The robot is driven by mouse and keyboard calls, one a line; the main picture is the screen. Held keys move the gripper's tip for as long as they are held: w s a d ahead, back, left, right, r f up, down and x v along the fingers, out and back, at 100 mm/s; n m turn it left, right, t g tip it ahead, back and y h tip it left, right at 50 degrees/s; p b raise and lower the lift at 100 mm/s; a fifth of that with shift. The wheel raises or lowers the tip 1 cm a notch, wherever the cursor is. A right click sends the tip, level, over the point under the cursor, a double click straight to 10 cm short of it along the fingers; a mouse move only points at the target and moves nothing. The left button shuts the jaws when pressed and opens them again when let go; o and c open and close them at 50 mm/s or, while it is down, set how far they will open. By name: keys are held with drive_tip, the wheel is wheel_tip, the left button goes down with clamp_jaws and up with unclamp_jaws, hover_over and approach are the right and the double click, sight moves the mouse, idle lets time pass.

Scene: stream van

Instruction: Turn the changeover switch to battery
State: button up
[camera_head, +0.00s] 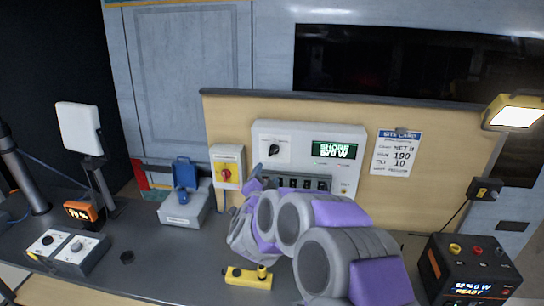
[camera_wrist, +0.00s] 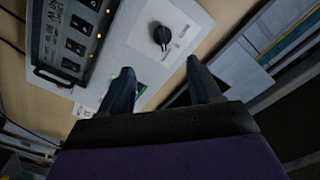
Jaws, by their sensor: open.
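A white panel (camera_head: 300,135) on the wooden board carries a black rotary knob (camera_head: 273,150) and a display (camera_head: 337,150) that reads SHORE above a watt figure. In the wrist view the knob (camera_wrist: 160,36) sits on a pale square plate, just beyond my fingertips. The small lettering around it is too blurred to read. My gripper (camera_wrist: 160,72) is open and empty, its two dark fingers apart and not around the knob. In the head view my arm hides the lower part of the panel.
A row of black switches (camera_wrist: 75,45) lies left of the knob in the wrist view. A red-and-yellow switch box (camera_head: 228,170) is left of the panel.

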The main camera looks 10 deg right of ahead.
sight(271, 155)
drive_tip(key=shift+a+b+x, duration=0.15)
drive_tip(key=shift+b+x, duration=0.2)
drive_tip(key=shift+x, duration=3)
drive_tip(key=shift+a+b+x, duration=0.15)
drive_tip(key=shift+b+x, duration=0.15)
drive_tip(key=shift+x, duration=3.1)
drive_tip(key=shift+w, duration=0.1)
drive_tip(key=shift+f, duration=0.1)
drive_tip(key=c, duration=1)
